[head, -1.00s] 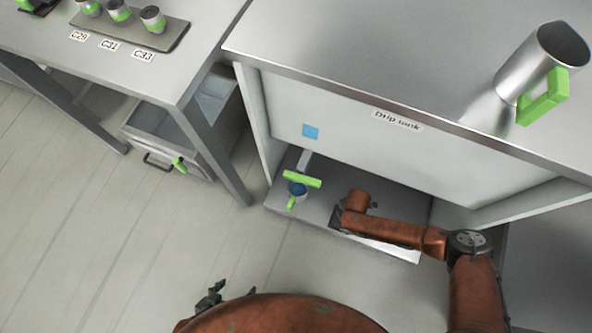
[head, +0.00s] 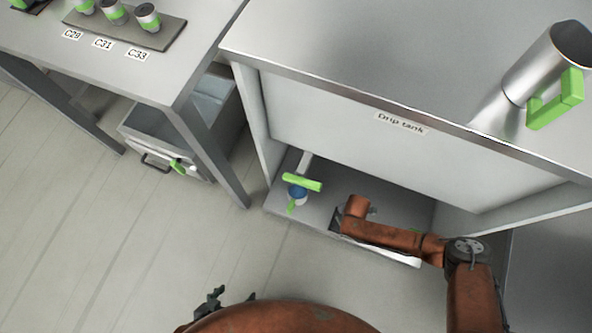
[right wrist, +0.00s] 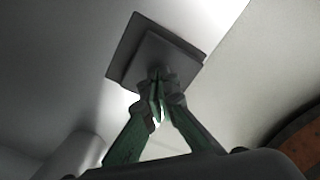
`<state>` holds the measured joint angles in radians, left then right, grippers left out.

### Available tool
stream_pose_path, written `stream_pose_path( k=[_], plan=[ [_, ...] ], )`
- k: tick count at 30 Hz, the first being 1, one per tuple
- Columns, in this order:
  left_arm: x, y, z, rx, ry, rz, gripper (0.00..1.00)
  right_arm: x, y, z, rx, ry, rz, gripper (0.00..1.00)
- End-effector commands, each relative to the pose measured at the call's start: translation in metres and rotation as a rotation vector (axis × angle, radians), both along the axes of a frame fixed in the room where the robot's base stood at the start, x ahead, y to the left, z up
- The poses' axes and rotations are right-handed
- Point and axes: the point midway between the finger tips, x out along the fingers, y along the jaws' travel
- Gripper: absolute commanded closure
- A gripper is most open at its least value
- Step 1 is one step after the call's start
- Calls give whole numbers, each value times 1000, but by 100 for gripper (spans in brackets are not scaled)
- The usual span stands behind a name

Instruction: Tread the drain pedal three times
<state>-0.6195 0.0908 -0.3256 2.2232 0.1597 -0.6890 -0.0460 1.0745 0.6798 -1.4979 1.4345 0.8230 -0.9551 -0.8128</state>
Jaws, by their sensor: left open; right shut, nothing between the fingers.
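The drain pedal shows in the right wrist view as a dark square plate (right wrist: 140,52). In the head view it is hidden behind my right arm. My right gripper (right wrist: 158,78) is shut and empty, its green fingertips over the plate's near part. I cannot tell whether they touch it. The drip tank (head: 330,140) is a grey cabinet with a low open recess, into which my right arm reaches. My left gripper (head: 222,296) is open and empty above the floor.
A steel jug with a green handle (head: 552,98) stands on the tank's top. A table at left bears a tray (head: 170,38) of several small canisters. A grey bin with a green-tagged handle (head: 150,140) is under it. The floor in front is clear.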

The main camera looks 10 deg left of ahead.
Motion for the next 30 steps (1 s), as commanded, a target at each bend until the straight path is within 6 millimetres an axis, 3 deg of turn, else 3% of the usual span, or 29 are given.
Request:
stream_pose_path(
  k=[8, 30],
  plan=[
    [1, 0, 4, 0, -5, 0, 23, -1, 0, 4, 1, 0, 0, 100],
    [17, 0, 51, 0, -63, 0, 23, 1, 0, 62, 1, -2, 0, 100]
  ],
)
